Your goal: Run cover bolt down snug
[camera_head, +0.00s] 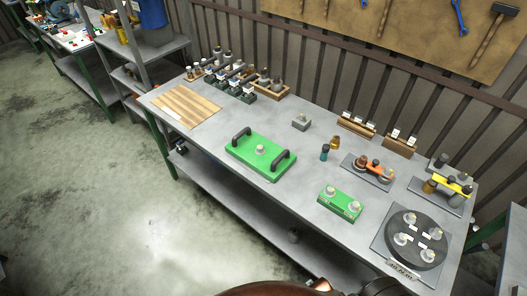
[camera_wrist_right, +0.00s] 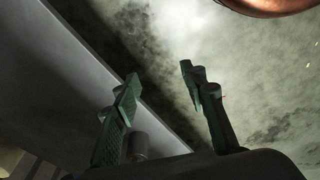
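A green plate with two black handles (camera_head: 247,162), which looks like the cover, lies flat on the grey workbench (camera_head: 225,185). A pale bolt-like head (camera_head: 260,149) stands in its middle; how deep it sits cannot be told. My left gripper is in neither view.
A black round disc (camera_head: 407,258) with several pale bolt-like parts sits on a plate at the front right. An orange tool (camera_head: 372,171), a yellow tool (camera_head: 449,187) and small bottles (camera_head: 325,152) stand nearby. A wooden board (camera_head: 187,105) and racked parts fill the left and back.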

